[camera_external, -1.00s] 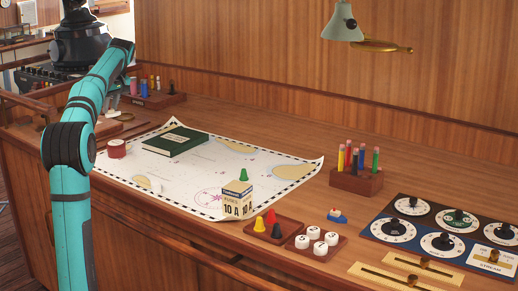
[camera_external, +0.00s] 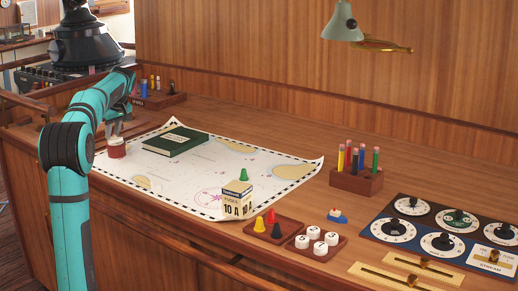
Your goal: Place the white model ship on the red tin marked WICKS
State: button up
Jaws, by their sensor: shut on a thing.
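The red tin (camera_external: 116,151) stands on the left end of the chart, close to my arm; its marking is too small to read. My gripper (camera_external: 115,131) points down right above the tin, shut on a small pale thing, the white model ship (camera_external: 116,139). The ship is mostly hidden by the fingers and is at the tin's top. I cannot tell whether it touches the lid.
A green book (camera_external: 175,142) lies right of the tin on the chart (camera_external: 205,172). A rack (camera_external: 158,101) is behind.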

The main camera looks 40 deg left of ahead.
jog(key=shift+f, duration=0.1)
jog(key=o, duration=1)
jog(key=v, duration=1.2)
jog(key=shift+d, duration=0.15)
